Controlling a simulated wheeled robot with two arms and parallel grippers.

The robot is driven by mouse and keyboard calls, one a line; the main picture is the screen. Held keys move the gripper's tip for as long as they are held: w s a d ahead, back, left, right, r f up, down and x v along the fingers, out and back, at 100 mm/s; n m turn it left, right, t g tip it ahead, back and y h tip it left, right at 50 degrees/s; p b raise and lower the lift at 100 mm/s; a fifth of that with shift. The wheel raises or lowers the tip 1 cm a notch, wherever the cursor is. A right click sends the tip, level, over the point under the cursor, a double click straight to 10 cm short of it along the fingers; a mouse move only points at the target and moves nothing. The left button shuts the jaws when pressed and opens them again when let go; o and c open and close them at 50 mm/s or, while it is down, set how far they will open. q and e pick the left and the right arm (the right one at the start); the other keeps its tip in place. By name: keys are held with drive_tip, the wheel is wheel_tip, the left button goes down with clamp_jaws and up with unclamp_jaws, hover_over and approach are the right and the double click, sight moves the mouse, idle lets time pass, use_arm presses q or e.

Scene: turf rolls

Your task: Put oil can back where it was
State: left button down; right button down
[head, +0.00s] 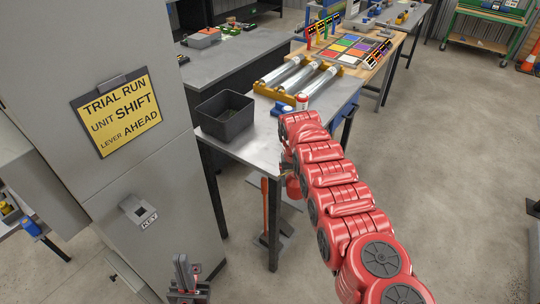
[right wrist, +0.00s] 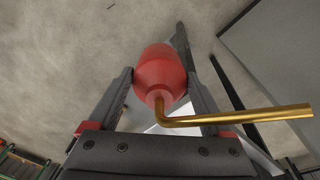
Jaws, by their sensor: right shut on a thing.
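The oil can (right wrist: 160,72) is red with a bent brass spout (right wrist: 240,117). In the right wrist view it sits between the two dark fingers of my right gripper (right wrist: 160,85), which is shut on its body. The spout points to the right in that view. In the head view my right gripper (head: 287,168) is at the front edge of the grey metal table (head: 258,148), mostly hidden by my red arm.
On the table stand a black open bin (head: 224,127), a red-and-white can (head: 302,102) and a yellow rack (head: 267,92) with silver rollers. The grey cabinet (head: 165,185) with a yellow sign (head: 117,113) stands at left.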

sight(288, 177)
drive_tip(key=shift+a+r, duration=0.35)
drive_tip(key=shift+a, duration=0.1)
drive_tip(key=shift+a, duration=0.1)
drive_tip(key=shift+a+r, duration=0.2)
drive_tip(key=shift+a+r, duration=0.25)
drive_tip(key=shift+a, duration=0.1)
drive_tip(key=shift+r, duration=0.1)
drive_tip(key=shift+s+a, duration=0.1)
drive_tip(key=shift+a+r, duration=0.1)
drive_tip(key=shift+a, duration=0.05)
